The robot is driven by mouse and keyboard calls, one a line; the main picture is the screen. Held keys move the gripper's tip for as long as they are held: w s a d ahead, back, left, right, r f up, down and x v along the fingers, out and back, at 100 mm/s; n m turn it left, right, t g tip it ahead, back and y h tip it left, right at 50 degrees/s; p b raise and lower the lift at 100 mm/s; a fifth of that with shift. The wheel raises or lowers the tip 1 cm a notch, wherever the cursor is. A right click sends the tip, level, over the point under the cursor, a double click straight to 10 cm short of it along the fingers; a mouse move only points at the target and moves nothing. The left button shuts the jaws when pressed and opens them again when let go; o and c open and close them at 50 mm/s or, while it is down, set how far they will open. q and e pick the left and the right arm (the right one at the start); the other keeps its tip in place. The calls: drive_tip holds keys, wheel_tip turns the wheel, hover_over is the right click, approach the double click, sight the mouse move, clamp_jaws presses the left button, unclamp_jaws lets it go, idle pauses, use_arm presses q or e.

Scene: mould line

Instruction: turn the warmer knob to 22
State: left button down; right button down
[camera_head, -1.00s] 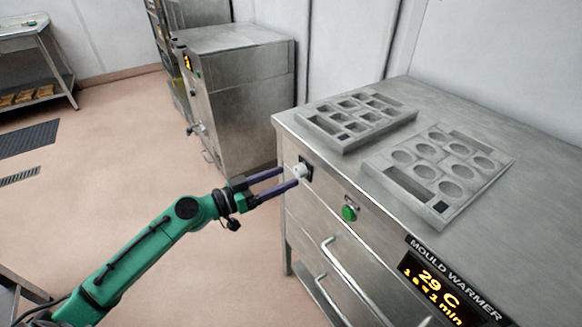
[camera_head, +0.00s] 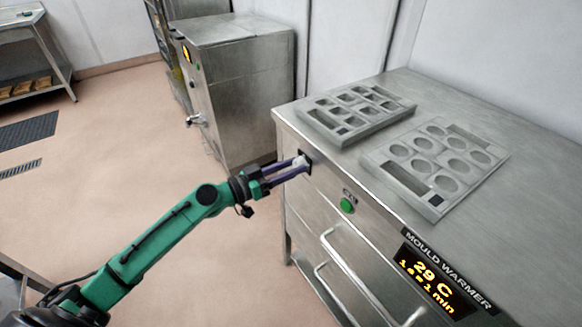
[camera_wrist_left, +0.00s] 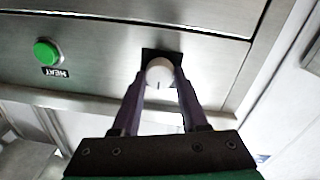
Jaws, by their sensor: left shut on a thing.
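The warmer knob (camera_head: 300,161) is a small white round knob on a dark square plate on the front of the mould warmer (camera_head: 330,180). It also shows in the left wrist view (camera_wrist_left: 160,73), with a dark mark on its face pointing toward the gripper's palm. My left gripper (camera_head: 296,166) is shut on the knob, one purple finger on each side, as the left wrist view (camera_wrist_left: 160,82) shows. The warmer's display (camera_head: 436,279) reads 29 C with a line of minutes below. My right gripper is not in view.
A green HEAT button (camera_head: 347,205) sits beside the knob. Two mould trays, one with square cavities (camera_head: 330,133) and one with oval cavities (camera_head: 385,178), lie on the warmer top. Handles (camera_head: 345,262) stick out below.

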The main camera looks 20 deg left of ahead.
use_arm(q)
drive_tip(key=shift+n, duration=0.4)
drive_tip(key=shift+f+n+b, duration=0.1)
drive_tip(key=shift+n+b, duration=0.3)
drive_tip(key=shift+n, duration=0.6)
drive_tip(key=n, duration=0.3)
drive_tip(key=shift+n, duration=0.3)
drive_tip(key=n, duration=0.3)
drive_tip(key=shift+n, duration=0.4)
drive_tip(key=shift+n+t+p, duration=0.4)
drive_tip(key=shift+n+p, duration=0.15)
drive_tip(key=shift+n, duration=1.35)
drive_tip(key=shift+c, duration=2.2)
unclamp_jaws()
